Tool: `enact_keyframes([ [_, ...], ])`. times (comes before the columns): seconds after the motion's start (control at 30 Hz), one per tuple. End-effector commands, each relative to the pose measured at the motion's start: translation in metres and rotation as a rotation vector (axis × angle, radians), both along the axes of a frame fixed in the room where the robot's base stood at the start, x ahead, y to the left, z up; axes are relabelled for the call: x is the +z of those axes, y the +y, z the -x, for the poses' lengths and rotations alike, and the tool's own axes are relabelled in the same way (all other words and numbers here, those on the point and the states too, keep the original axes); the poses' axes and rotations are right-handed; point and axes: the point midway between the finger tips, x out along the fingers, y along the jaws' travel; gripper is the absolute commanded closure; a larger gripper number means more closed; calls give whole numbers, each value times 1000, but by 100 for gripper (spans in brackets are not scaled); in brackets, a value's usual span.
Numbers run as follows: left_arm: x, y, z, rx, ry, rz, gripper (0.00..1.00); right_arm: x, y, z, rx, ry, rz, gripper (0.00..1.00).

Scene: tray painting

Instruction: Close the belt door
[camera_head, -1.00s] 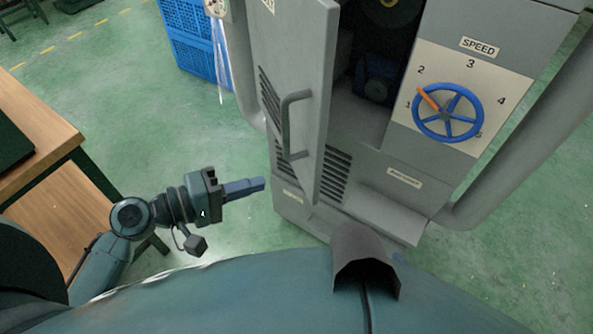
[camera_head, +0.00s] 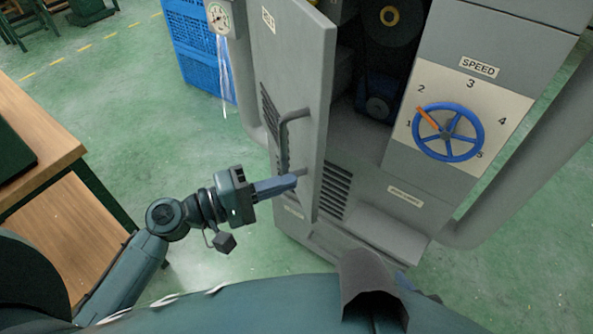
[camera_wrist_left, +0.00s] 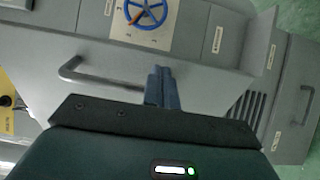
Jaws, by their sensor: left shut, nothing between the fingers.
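The belt door (camera_head: 301,84) is a grey panel with a bar handle (camera_head: 285,142) and louvre slots, hinged on the grey machine. It stands ajar, with the dark belt compartment (camera_head: 377,75) visible beside it. My left gripper (camera_head: 294,182) is shut and empty, its fingertips at the lower part of the door just below the handle; I cannot tell whether they touch it. In the left wrist view the shut fingers (camera_wrist_left: 162,86) point at the door face (camera_wrist_left: 205,75), with the handle (camera_wrist_left: 75,72) to their left. My right gripper is not in view.
A blue wheel (camera_head: 448,132) with an orange spoke sits on the SPEED dial plate right of the compartment. A wooden table (camera_head: 40,130) stands at the left. Blue crates (camera_head: 190,45) stand behind the machine. Green floor (camera_head: 130,95) between them is clear.

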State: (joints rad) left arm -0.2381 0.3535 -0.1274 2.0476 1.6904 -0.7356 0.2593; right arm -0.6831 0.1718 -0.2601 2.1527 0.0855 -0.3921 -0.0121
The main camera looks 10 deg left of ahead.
Motion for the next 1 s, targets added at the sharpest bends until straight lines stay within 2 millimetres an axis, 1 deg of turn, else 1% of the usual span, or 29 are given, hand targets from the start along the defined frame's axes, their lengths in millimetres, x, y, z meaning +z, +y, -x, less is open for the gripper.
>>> enact_keyframes([
  [0.03,3,-7,-5,0,1,3,100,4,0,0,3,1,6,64],
  [0.1,2,-14,-10,0,0,1,100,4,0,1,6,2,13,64],
  [0.23,1,-22,-15,1,1,1,100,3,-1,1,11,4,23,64],
  [0.77,0,-28,-18,8,1,1,100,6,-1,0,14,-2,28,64],
  [0.87,2,-36,-21,29,1,3,100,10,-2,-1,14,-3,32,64],
  [1.0,3,-53,-32,80,0,4,100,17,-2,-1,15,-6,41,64],
])
